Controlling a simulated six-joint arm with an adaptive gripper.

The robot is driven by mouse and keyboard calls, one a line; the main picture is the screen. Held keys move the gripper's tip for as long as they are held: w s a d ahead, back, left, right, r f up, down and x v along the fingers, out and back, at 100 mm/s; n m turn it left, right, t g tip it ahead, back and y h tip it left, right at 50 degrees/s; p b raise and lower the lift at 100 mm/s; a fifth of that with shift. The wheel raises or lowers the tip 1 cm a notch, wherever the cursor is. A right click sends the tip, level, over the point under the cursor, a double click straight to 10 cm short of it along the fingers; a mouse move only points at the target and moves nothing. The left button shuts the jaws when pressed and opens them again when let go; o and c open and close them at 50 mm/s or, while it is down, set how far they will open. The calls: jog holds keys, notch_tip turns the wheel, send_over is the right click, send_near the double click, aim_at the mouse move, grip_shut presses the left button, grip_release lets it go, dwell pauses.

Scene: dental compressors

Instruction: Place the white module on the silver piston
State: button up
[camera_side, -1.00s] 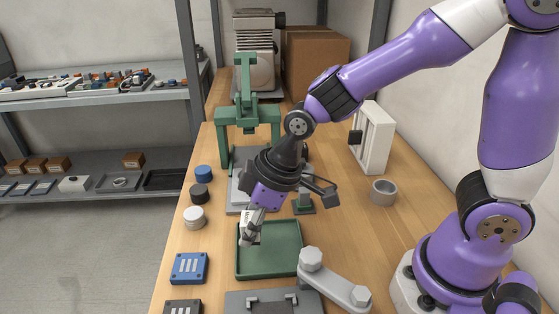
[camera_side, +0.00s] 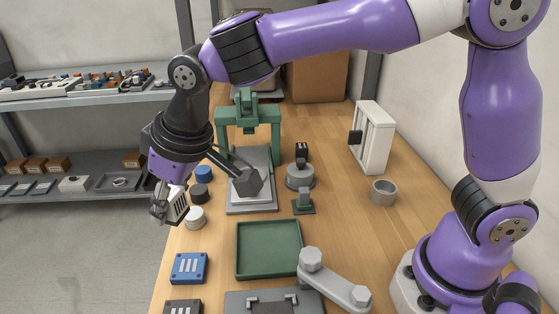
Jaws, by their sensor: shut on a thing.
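My gripper (camera_side: 168,208) is at the left edge of the table, pointing down, shut on the white module (camera_side: 180,206), a small pale block with dark slots. The module is tilted and held up in the air, in front of the white round cap in this view. A grey, silver-looking round piece (camera_side: 299,178) stands right of the green press, with a black block behind it; it may be the silver piston, but I cannot tell for sure. An open grey metal ring (camera_side: 384,193) stands farther right. The module is well apart from both.
The green tray (camera_side: 269,276) is empty. A blue module (camera_side: 188,268) and a dark module (camera_side: 182,306) lie at the front left. Blue (camera_side: 204,173), black (camera_side: 201,195) and white (camera_side: 195,218) round caps line the left edge. The green press (camera_side: 247,120) stands behind.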

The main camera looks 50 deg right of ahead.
send_over(194, 213)
notch_tip(194, 213, down, 7)
jog(key=shift+a+r, duration=0.1)
jog(key=shift+f, duration=2.05)
jog(key=shift+f, duration=0.15)
jog(key=o, duration=1.1)
jog(key=shift+o, duration=0.2)
jog(key=v, duration=1.2)
jog(key=s+d+r+m+h, duration=0.1)
jog(key=s+d+m, duration=0.1)
jog(key=s+d, duration=0.4)
jog(key=s+d+r+m+t, duration=0.1)
jog(key=s+d, duration=0.5)
jog(key=s, duration=0.7)
jog(key=shift+s+r+m+h, duration=0.25)
jog(key=shift+m+h, duration=0.15)
jog(key=shift+m, duration=0.4)
